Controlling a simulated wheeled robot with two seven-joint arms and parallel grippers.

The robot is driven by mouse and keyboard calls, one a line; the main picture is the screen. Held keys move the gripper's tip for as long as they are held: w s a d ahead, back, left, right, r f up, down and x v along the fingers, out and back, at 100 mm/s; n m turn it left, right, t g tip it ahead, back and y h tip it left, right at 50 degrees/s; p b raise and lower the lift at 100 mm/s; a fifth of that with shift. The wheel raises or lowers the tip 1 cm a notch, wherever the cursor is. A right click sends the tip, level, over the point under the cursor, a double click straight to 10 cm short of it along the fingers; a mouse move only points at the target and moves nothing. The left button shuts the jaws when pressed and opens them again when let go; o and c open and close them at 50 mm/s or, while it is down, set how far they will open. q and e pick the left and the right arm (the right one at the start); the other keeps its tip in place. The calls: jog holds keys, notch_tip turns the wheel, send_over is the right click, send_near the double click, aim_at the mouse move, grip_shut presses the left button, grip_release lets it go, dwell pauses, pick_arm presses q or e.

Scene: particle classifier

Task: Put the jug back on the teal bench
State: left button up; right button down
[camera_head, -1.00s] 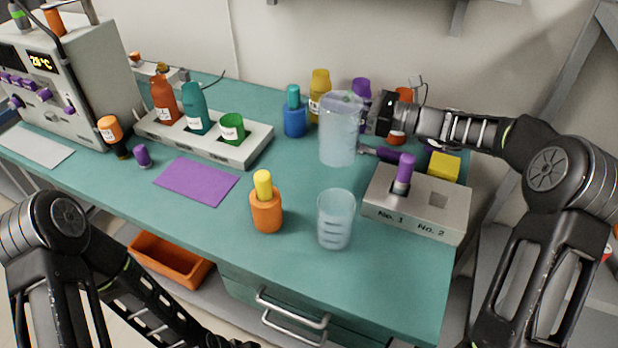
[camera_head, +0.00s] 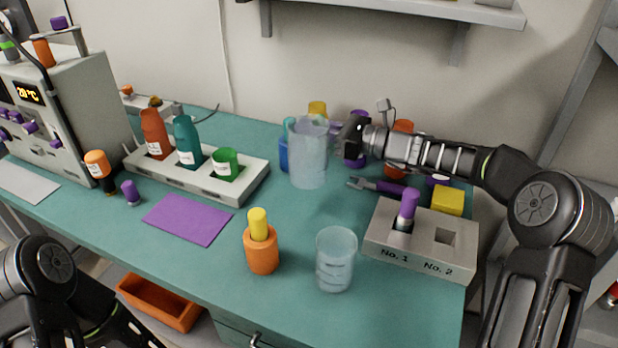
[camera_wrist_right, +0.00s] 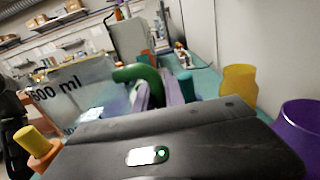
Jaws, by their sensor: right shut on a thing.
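The jug (camera_head: 308,158) is a tall, clear, greyish vessel, upright over the back middle of the teal bench (camera_head: 290,220). My right gripper (camera_head: 340,133) reaches in from the right and is shut on the jug at its right side, near the top. I cannot tell if the jug's base touches the bench.
A blue bottle (camera_head: 284,155) is partly hidden behind the jug. A beaker (camera_head: 336,262), an orange bottle (camera_head: 262,255) and a numbered block (camera_head: 420,245) stand in front. A purple-handled tool (camera_head: 385,187) lies right of the jug. Bench between jug and beaker is clear.

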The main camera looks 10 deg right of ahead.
notch_tip(320, 180, down, 4)
jog(key=shift+f, duration=0.15)
jog(key=shift+f, duration=1.9)
jog(key=shift+b, duration=0.3)
jog(key=shift+f, duration=0.15)
jog(key=c, duration=1.4)
grip_release()
